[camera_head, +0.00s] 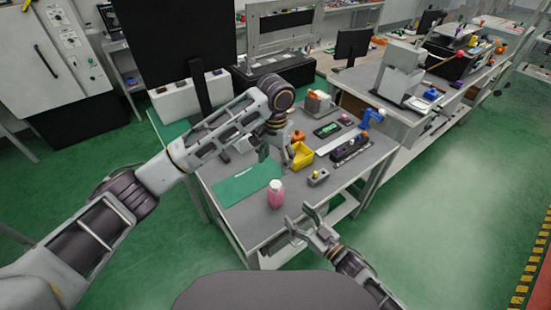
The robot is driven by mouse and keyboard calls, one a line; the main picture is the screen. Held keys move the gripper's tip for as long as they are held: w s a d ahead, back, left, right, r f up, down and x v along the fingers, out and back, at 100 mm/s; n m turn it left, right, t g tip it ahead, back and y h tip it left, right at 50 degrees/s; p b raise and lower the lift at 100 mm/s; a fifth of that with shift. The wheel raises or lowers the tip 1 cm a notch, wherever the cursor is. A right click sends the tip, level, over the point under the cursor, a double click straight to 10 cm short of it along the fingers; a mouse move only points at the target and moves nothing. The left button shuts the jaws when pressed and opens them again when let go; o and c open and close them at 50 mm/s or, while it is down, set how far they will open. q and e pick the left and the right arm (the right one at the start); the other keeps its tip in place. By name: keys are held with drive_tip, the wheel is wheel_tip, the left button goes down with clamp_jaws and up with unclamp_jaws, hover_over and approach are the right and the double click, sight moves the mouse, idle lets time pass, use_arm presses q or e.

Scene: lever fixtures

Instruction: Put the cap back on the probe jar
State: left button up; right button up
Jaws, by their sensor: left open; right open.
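A small pink jar (276,197), which I take for the probe jar, stands upright on the grey table (240,222) near its front edge. No separate cap can be made out at this size. My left gripper (266,152) is open over the table, behind the jar and left of a yellow bin; its forearm partly hides it. My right gripper (300,218) is open and empty, in front of the table edge, to the right of and lower in the picture than the jar.
A green mat (240,186) lies left of the jar. The yellow bin (302,156), a small grey fixture (318,178), a dark rack (350,150) and a blue device (371,118) stand to the right and behind. A black monitor (178,40) rises at the back left.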

drive_tip(key=shift+s+d, duration=0.3)
drive_tip(key=shift+s, duration=0.1)
idle(0.4)
